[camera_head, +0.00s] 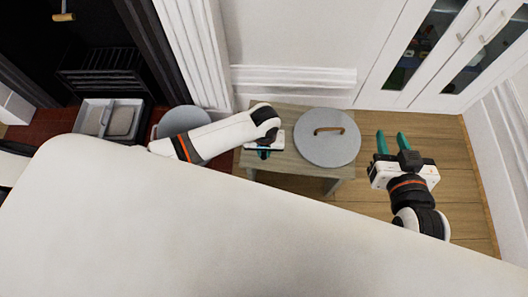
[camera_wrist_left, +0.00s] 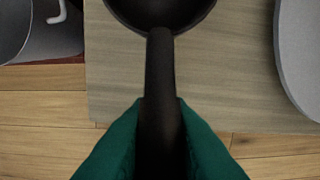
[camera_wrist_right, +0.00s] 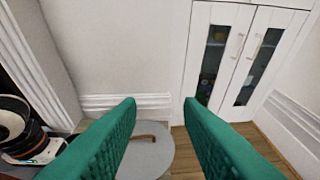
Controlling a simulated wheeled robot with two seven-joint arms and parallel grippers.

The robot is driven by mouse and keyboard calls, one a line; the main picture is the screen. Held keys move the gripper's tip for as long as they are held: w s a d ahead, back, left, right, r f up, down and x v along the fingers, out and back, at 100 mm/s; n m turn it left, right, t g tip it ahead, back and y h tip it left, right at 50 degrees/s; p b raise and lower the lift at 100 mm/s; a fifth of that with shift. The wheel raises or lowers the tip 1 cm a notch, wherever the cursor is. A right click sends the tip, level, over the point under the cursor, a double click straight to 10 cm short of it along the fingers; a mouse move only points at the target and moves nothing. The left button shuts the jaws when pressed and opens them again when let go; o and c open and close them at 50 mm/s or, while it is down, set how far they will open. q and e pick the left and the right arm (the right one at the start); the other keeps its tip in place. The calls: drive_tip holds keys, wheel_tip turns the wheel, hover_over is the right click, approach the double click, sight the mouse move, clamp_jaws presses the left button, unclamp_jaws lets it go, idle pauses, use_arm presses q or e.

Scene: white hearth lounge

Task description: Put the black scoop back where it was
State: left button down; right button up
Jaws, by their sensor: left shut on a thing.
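The black scoop (camera_wrist_left: 162,75) shows in the left wrist view, its handle running down between the green fingers and its bowl at the top edge. My left gripper (camera_wrist_left: 160,140) is shut on the handle. The bowl is over the small wooden table (camera_wrist_left: 235,60); I cannot tell whether it touches it. In the head view my left gripper (camera_head: 264,152) is over the left part of the table (camera_head: 278,113), and my arm hides most of the scoop. My right gripper (camera_head: 392,143) is open and empty, to the right of the table; its fingers also show in the right wrist view (camera_wrist_right: 160,110).
A round grey lid (camera_head: 327,150) with a wooden handle lies on the table's right part. A grey round container (camera_head: 183,121) and a grey bin (camera_head: 108,119) stand left of the table. White cabinet doors (camera_head: 420,50) are at the back right. Wooden floor (camera_head: 440,130) is clear at the right.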

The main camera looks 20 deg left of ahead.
use_arm(q)
drive_tip(key=shift+f, duration=0.5)
use_arm(e)
drive_tip(key=shift+w+a+r+t, duration=0.2)
drive_tip(key=shift+r+t, duration=0.15)
drive_tip(key=shift+r, duration=0.15)
drive_tip(key=shift+w+a+r+t, duration=0.1)
drive_tip(key=shift+w+r+t, duration=0.1)
drive_tip(key=shift+r+t, duration=0.2)
use_arm(q)
drive_tip(key=shift+f, duration=0.15)
use_arm(e)
drive_tip(key=shift+d, duration=0.1)
use_arm(q)
drive_tip(key=c, duration=1.3)
unclamp_jaws()
drive_tip(key=shift+c, duration=0.2)
